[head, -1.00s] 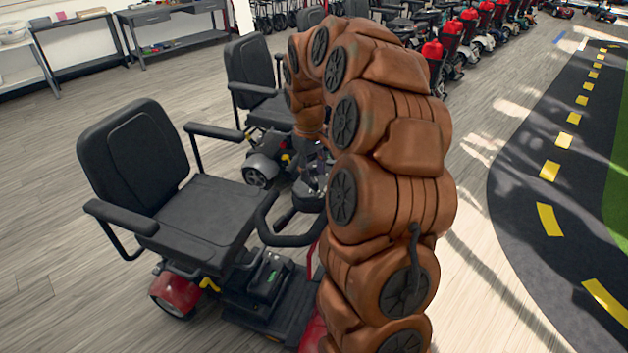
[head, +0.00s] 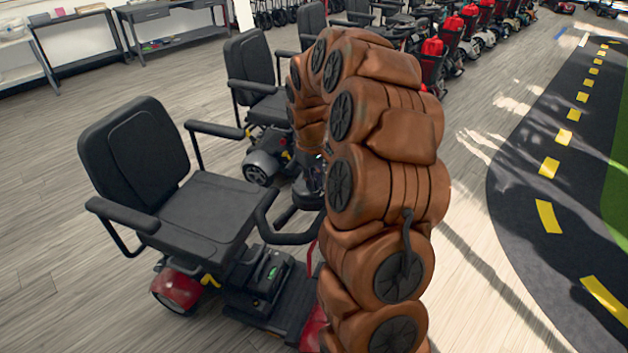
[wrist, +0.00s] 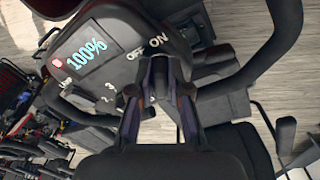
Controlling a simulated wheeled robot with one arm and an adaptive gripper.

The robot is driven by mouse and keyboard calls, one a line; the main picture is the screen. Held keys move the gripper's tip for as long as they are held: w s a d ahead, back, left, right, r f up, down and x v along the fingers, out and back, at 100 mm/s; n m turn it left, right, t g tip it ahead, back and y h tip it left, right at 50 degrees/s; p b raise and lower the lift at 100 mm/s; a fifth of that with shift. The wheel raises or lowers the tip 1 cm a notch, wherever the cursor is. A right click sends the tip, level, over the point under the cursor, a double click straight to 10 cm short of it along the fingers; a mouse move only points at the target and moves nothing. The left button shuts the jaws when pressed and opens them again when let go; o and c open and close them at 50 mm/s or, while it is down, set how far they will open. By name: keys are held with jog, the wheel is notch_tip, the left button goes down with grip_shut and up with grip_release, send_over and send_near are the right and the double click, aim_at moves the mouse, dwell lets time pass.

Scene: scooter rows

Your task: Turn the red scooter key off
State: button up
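The red scooter (head: 178,290) stands at the left in the head view, with a black seat and a red rear fender. In the wrist view its dark console (wrist: 110,35) fills the top, with a 100% display (wrist: 86,55) and white OFF and ON labels. My gripper (wrist: 158,88) is at the console's edge, just below these labels. Its two fingers stand on either side of a small dark part that may be the key. I cannot tell whether they touch it or which way the key points. In the head view my arm hides most of the gripper and console.
The scooter's handlebar (head: 283,230) curves close to my arm. A second scooter's black seat (head: 252,75) is just behind, with a row of scooters farther back. Grey floor (head: 60,250) is free at left; a dark track with yellow dashes (head: 549,216) lies at right.

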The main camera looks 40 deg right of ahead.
grip_shut()
jog(key=shift+n, duration=0.3)
jog(key=n, duration=0.5)
jog(key=shift+w+d+y+b, duration=0.1)
jog(key=shift+y+b, duration=0.3)
jog(key=n, duration=0.6)
jog(key=shift+w+d+g+y, duration=0.1)
jog(key=shift+g+y, duration=0.2)
jog(key=shift+n, duration=0.3)
jog(key=o, duration=0.6)
grip_release()
jog(key=shift+o, duration=0.2)
